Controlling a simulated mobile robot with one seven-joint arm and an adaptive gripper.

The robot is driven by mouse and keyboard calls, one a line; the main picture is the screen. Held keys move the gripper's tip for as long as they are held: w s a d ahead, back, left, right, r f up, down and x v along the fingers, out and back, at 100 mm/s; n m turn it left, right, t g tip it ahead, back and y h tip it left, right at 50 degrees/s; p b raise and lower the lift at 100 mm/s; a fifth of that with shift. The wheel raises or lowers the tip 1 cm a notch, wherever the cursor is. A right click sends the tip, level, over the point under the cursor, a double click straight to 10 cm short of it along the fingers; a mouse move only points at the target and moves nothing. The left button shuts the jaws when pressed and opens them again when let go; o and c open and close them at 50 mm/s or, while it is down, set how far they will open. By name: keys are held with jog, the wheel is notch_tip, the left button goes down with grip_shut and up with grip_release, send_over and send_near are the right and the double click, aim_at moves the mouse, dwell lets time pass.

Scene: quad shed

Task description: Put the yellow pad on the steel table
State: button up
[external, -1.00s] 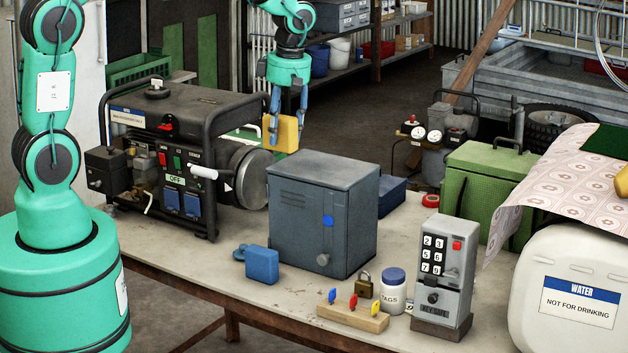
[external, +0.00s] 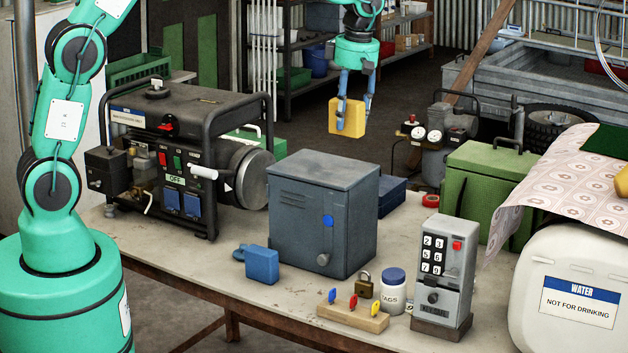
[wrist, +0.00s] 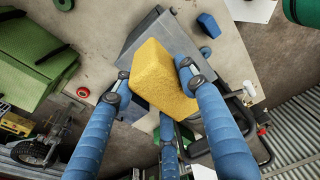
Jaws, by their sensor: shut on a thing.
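My gripper (external: 357,118) is shut on the yellow pad (external: 345,116) and holds it in the air beyond the grey metal cabinet, with the dark floor behind it in the external view. In the wrist view the yellow pad (wrist: 160,82) is a thick block between the blue fingers of my gripper (wrist: 153,80), above the cabinet and the table's edge. The table (external: 225,258) has a worn pale top and carries the generator and the cabinet; I cannot tell if it is the steel table.
A generator (external: 185,150) stands at the left of the table. The grey cabinet (external: 322,215) stands mid-table, with a blue block (external: 262,265) before it. A key safe (external: 443,275), a green chest (external: 487,185) and a white water container (external: 565,290) crowd the right.

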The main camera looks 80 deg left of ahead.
jog(key=w+d+b, duration=0.4)
jog(key=w+d, duration=0.4)
jog(key=w, duration=0.3)
notch_tip(320, 180, down, 25)
jog(key=shift+f, duration=0.15)
jog(key=shift+w, duration=0.1)
jog(key=shift+f+b, duration=0.65)
jog(key=shift+f, duration=2.45)
jog(key=shift+f+b, duration=0.3)
jog(key=shift+f, duration=1.6)
jog(key=shift+f, duration=0.15)
